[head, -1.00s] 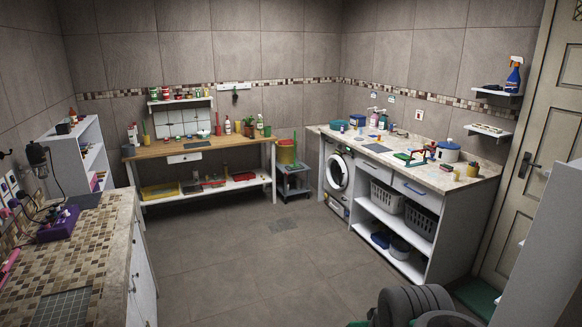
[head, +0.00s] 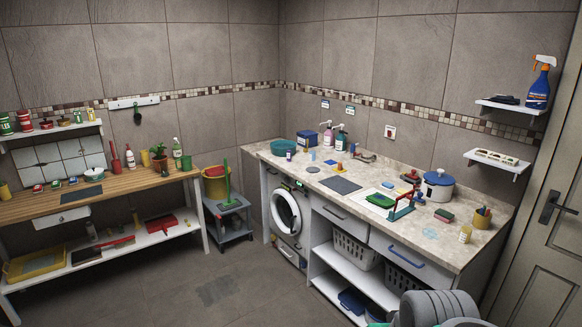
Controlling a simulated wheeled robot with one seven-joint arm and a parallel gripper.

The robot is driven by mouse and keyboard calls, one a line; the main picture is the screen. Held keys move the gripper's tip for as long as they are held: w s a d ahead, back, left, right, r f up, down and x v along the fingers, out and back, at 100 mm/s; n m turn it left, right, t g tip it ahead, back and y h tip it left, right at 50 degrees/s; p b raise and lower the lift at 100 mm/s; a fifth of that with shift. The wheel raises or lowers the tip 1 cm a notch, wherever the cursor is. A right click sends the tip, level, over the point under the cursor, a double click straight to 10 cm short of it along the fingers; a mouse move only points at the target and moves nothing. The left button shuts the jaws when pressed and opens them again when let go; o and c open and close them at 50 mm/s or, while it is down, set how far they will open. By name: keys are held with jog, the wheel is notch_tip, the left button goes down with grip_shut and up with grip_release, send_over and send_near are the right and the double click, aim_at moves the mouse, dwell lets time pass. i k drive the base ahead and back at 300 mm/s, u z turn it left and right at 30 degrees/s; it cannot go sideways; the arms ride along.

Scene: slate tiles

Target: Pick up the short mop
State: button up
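A green-handled tool (head: 227,182) that looks like the short mop stands upright at the back corner, in front of a yellow bucket with a red rim (head: 213,184). Its lower end is at the top of a small grey cart (head: 231,228); I cannot tell whether it rests on the cart or leans on the bucket. My gripper is not in view; only a grey rounded part of my own body shows at the bottom right.
A wooden workbench (head: 130,184) with pots and bottles stands left of the cart. A stone-topped counter (head: 408,240) with a washing machine (head: 288,214) stands to the right. The grey tiled floor (head: 180,290) in front of the cart is clear. A door (head: 545,240) is at the right.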

aim_at(230, 202)
jog(key=u, duration=0.05)
jog(key=i, duration=3.1)
jog(key=u, duration=1.15)
jog(key=i, duration=2.35)
jog(key=u, duration=1.1)
jog(key=i, duration=0.45)
